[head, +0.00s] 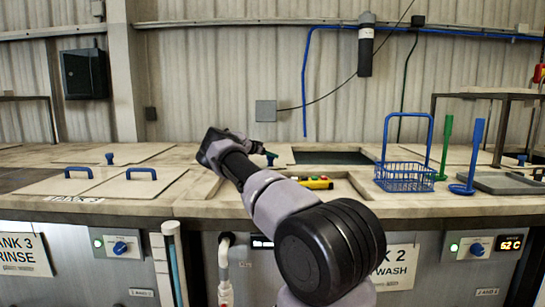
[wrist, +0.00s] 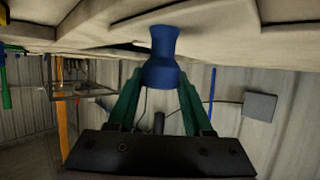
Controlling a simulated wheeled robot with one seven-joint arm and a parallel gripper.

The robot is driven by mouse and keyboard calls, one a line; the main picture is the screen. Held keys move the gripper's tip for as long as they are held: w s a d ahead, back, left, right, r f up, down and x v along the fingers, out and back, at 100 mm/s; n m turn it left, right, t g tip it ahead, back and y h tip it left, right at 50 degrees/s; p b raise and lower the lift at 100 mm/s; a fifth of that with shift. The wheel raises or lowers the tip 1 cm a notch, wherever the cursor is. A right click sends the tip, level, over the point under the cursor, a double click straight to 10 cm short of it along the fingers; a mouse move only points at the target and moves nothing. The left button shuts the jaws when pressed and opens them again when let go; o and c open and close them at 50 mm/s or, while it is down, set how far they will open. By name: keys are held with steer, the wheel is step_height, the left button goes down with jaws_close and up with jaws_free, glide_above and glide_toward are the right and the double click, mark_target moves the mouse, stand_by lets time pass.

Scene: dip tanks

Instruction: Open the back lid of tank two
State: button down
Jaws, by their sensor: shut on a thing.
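Tank two is marked by a partly hidden sign (head: 401,262) ending in "K 2" and "WASH" on its front. Its back opening (head: 335,158) shows as a dark, uncovered rectangle in the worktop. A blue knob (head: 270,158) stands at the left side of this opening; the lid under it is mostly hidden by my arm. In the wrist view the blue knob (wrist: 163,55) sits between the green fingers. My gripper (wrist: 161,80) is shut on the knob. In the head view my gripper (head: 258,148) reaches it from the left.
A yellow device (head: 316,183) lies at tank two's front recess, beside my arm. A blue wire basket (head: 405,177) with a tall handle stands right of the opening. Green (head: 446,147) and blue (head: 468,160) upright tools stand further right. Tank three's lids, with blue handles (head: 141,173), lie left.

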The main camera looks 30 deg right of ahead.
steer(key=shift+c, duration=1.5)
jaws_free()
steer(key=shift+a, duration=0.1)
steer(key=v, duration=1)
steer(key=shift+a, duration=0.35)
steer(key=shift+r, duration=0.15)
